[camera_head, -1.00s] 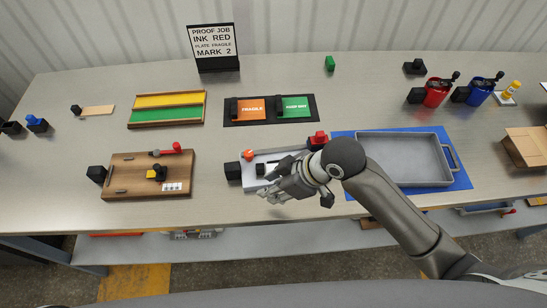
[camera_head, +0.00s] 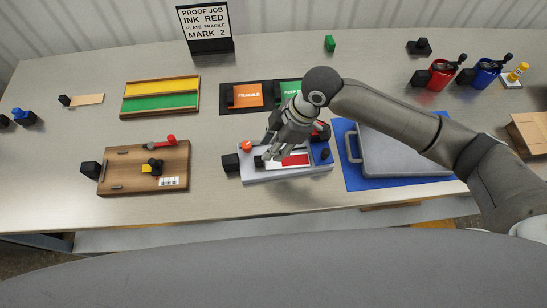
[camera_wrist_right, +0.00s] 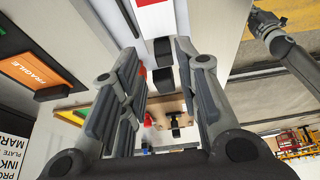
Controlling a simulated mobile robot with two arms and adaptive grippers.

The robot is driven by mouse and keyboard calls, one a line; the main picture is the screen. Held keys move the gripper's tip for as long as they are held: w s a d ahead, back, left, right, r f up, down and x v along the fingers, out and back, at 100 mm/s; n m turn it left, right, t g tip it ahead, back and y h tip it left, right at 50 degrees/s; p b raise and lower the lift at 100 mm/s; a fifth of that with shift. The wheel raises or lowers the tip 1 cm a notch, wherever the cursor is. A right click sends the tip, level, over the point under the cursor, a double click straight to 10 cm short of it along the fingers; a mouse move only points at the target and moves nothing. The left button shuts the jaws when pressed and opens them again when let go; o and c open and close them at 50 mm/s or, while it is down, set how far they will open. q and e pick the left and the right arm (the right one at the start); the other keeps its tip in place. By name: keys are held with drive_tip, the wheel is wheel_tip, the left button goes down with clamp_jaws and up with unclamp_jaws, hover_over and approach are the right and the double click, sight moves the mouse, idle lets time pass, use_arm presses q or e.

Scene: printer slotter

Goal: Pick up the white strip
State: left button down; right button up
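A white strip (camera_head: 273,163) with a red patch at its right end lies on the pale grey printing base (camera_head: 250,179). In the right wrist view, a white piece with a red edge (camera_wrist_right: 155,20) shows at the top, beyond the fingertips. My right gripper (camera_head: 268,150) is above the base's left part. In its wrist view (camera_wrist_right: 160,55) the fingers are apart, with black blocks visible between them. I cannot tell if it touches the strip. My left gripper seems to show at the upper right of the wrist view (camera_wrist_right: 265,20); its finger state is unclear.
A black block (camera_head: 230,162) stands at the base's left end. A wooden board (camera_head: 120,178) is further left. A grey tray (camera_head: 400,155) on a blue mat is right, partly behind my arm. Orange (camera_head: 247,96) and green cards lie behind. The table between board and base is clear.

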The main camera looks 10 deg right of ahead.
sight(265, 163)
drive_tip(key=p+x, duration=0.1)
drive_tip(key=x, duration=0.1)
drive_tip(key=p+x, duration=0.1)
drive_tip(key=x, duration=0.1)
drive_tip(key=shift+s+a+f, duration=0.2)
drive_tip(key=shift+a+f, duration=0.05)
drive_tip(key=shift+a, duration=0.25)
drive_tip(key=shift+f, duration=0.3)
drive_tip(key=c, duration=0.7)
drive_tip(key=shift+o, duration=0.2)
drive_tip(key=shift+r, duration=0.2)
